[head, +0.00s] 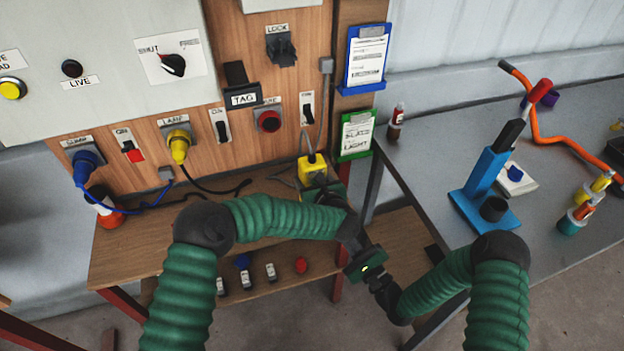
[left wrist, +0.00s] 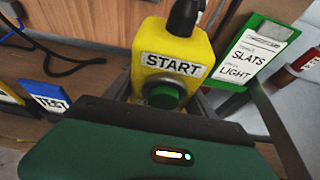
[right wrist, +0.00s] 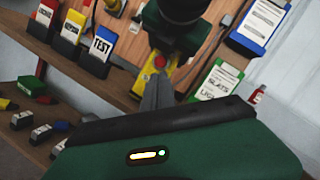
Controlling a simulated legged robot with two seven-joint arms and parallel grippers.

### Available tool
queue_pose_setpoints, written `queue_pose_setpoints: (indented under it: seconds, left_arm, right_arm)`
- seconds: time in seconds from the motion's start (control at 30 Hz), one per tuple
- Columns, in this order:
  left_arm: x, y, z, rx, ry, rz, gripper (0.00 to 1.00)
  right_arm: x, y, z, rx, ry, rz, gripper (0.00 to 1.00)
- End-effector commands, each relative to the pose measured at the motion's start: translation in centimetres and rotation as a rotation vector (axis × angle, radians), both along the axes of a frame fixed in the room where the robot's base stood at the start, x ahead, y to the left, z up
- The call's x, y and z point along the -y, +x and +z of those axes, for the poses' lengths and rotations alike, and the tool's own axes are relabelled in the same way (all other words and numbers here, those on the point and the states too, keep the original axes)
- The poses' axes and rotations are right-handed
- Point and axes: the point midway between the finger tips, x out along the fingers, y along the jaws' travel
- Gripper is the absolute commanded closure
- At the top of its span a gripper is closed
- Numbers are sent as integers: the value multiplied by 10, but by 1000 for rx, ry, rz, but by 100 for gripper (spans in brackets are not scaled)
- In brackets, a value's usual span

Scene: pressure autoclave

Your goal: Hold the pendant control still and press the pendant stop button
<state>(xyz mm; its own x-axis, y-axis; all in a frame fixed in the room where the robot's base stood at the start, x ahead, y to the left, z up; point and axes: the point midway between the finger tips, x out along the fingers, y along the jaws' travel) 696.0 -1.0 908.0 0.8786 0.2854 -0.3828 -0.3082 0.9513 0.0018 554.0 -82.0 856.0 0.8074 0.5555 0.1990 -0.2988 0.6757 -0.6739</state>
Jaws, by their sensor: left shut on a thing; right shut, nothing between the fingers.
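The yellow pendant control (head: 312,168) hangs from a dark cable in front of the wooden panel. In the left wrist view it shows a START label (left wrist: 173,66) and a green button (left wrist: 163,95). My left gripper (left wrist: 163,88) is shut on the pendant, with a finger at each side. The red stop button (right wrist: 160,62) shows on the yellow pendant in the right wrist view. My right gripper (right wrist: 157,90) is shut and empty, its fingertips just below the red button in that picture. I cannot tell whether they touch it. In the head view my left arm hides the right fingertips.
A green-framed card (head: 357,135) and a blue-framed clipboard (head: 366,57) hang right of the pendant. A wooden shelf (head: 130,250) lies below the panel. A grey bench (head: 430,165) with a blue stand (head: 485,180) is at right. Blue and black cables lie to the left.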

Motion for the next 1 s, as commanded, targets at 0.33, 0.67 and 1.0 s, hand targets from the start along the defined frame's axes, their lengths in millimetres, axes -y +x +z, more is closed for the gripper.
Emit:
queue_pose_setpoints:
  seconds: [0.33, 0.67, 1.0]
  left_arm:
    - [1, 0, 0, -1, -1, -1, 100]
    - [1, 0, 0, -1, -1, -1, 100]
    - [0, 0, 0, -1, -1, -1, 100]
  right_arm:
    - [0, 0, 0, 1, -1, 0, 100]
    - [-4, -2, 8, 388, -443, -46, 100]
    - [-13, -12, 18, 1261, -1257, -244, 100]
